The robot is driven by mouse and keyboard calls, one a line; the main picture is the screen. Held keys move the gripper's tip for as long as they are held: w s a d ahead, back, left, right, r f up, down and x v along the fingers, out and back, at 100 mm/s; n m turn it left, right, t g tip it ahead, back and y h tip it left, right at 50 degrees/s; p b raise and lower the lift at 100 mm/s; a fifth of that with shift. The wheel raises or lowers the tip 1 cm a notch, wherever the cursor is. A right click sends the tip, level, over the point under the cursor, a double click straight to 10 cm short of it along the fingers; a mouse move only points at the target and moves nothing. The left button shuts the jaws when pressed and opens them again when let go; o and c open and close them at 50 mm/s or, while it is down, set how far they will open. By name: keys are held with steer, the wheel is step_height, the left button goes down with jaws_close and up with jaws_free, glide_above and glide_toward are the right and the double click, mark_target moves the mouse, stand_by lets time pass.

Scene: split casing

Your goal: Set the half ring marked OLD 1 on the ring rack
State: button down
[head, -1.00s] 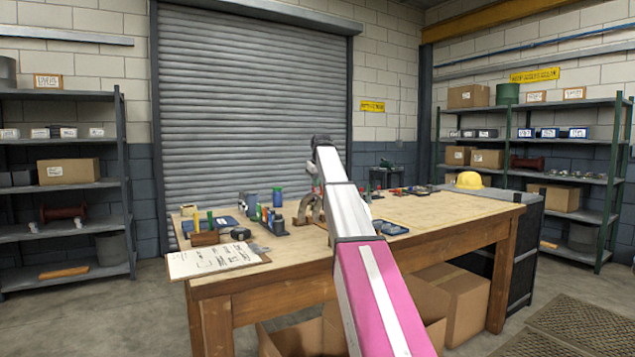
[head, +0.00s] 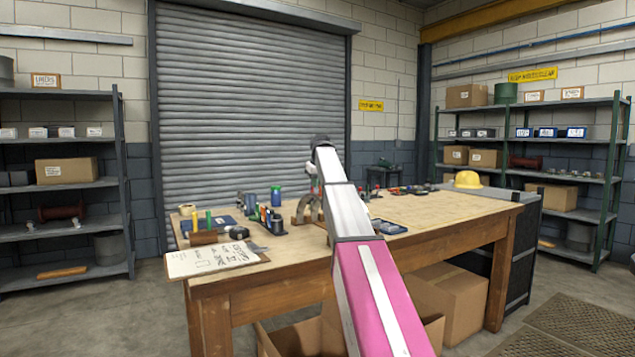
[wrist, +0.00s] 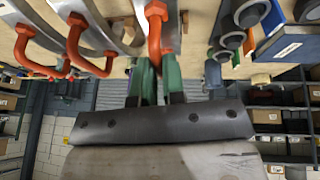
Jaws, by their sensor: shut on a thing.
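My gripper (wrist: 158,62) shows in the wrist view with green fingers, shut on the orange handle (wrist: 156,30) of a grey half ring. I cannot read any mark on this half ring, so I cannot tell whether it is OLD 1. Other grey curved pieces with orange handles (wrist: 88,50) are beside it on the left of the wrist view. In the head view, arched grey-brown pieces (head: 301,209) stand upright on the bench, partly behind my arm. My arm hides the gripper there. I cannot make out which part is the ring rack.
The wooden bench (head: 430,208) has clear room on its right half. A clipboard (head: 212,258), bottles and small tools (head: 268,218) crowd its left end. A yellow hard hat (head: 467,180) lies at the back right. Cardboard boxes (head: 455,297) stand under the bench.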

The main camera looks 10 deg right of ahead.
steer(key=shift+s+a+r, duration=0.1)
steer(key=shift+a+r, duration=0.05)
steer(key=shift+a, duration=0.05)
steer(key=c, duration=1.1)
jaws_free()
steer(key=shift+s+a, duration=0.1)
steer(key=shift+d, duration=0.35)
steer(key=v, duration=1.1)
steer(key=shift+a, duration=0.25)
